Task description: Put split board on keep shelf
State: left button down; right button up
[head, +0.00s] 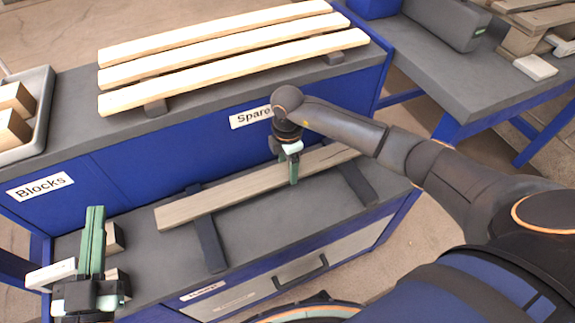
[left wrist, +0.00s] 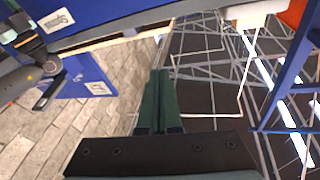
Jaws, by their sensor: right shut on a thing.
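A long, greyish weathered board (head: 225,198) lies across two dark bars (head: 209,235) over the lower grey shelf (head: 255,232); I take it as the split board. I cannot tell whether it rests on the bars or hangs just above them. No split is clear at this size. My right gripper (head: 294,178) reaches down from above and is shut on the board right of its middle. My left gripper (head: 95,212) is at the lower left, its green fingers together and empty. They also show closed in the left wrist view (left wrist: 158,90). The shelf's front label is unreadable.
Three pale boards (head: 225,45) lie on the upper bench above the "Spare" label (head: 250,117). A tray of blocks (head: 36,112) stands at the left. Small blocks (head: 115,238) lie near my left gripper. A grey table (head: 440,75) with a case (head: 447,22) stands at the right.

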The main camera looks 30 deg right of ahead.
jog(key=o, duration=1.6)
